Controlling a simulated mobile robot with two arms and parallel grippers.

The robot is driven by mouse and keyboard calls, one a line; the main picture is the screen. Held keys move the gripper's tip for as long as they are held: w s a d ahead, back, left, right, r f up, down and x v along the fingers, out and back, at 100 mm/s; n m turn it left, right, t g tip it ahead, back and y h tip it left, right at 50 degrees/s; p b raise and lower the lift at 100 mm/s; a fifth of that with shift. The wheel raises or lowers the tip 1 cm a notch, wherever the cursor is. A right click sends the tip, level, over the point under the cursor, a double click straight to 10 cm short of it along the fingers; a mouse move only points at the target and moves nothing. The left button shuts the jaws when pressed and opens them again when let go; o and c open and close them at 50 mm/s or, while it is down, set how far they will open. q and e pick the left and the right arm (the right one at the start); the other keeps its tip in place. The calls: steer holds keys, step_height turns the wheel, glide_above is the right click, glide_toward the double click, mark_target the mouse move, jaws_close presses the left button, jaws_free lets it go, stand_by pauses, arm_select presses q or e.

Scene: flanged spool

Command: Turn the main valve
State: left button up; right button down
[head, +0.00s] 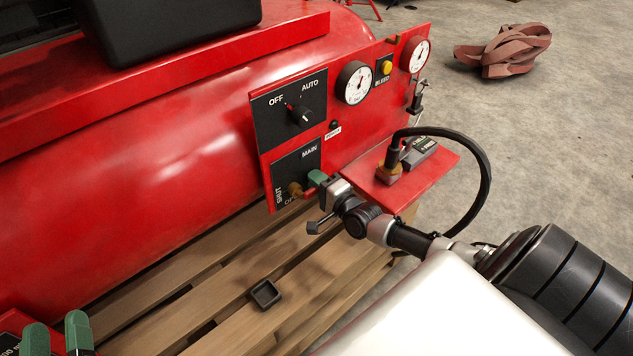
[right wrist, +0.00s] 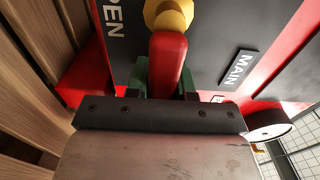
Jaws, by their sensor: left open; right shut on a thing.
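The main valve has a brass hub (head: 295,189) and a red lever (head: 309,194) on the black plate marked MAIN (head: 297,168). A SHUT label and a partly hidden second label are on this plate. My right gripper (head: 318,180) has its green fingers around the lever. In the right wrist view, the red lever (right wrist: 168,60) lies between the fingers (right wrist: 163,82), with the brass hub (right wrist: 169,14) beyond and the OPEN label to the left. My left gripper (head: 57,336) is open and empty at the lower left, its green fingertips apart.
An OFF/AUTO knob (head: 299,114), two gauges (head: 355,82) (head: 416,55) and a yellow BLEED button (head: 386,67) are on the red panel. A black cable (head: 487,180) loops beside my right arm. A small black tray (head: 265,294) lies on the wooden pallet.

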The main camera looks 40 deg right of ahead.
steer(key=shift+f, duration=0.1)
steer(key=c, duration=1)
jaws_free()
steer(key=shift+o, duration=0.2)
steer(key=shift+s, duration=0.15)
arm_select(q)
step_height(320, 180, down, 8)
steer(key=s+a+g+y+p, duration=0.2)
steer(key=g+p, duration=0.1)
steer(key=g, duration=0.4)
steer(key=shift+s+f+g+y, duration=0.25)
steer(key=shift+s+g+y, duration=0.05)
arm_select(e)
steer(key=s, duration=1)
steer(key=shift+s+d, duration=0.3)
steer(key=shift+d, duration=0.15)
arm_select(q)
steer(key=shift+a, duration=0.1)
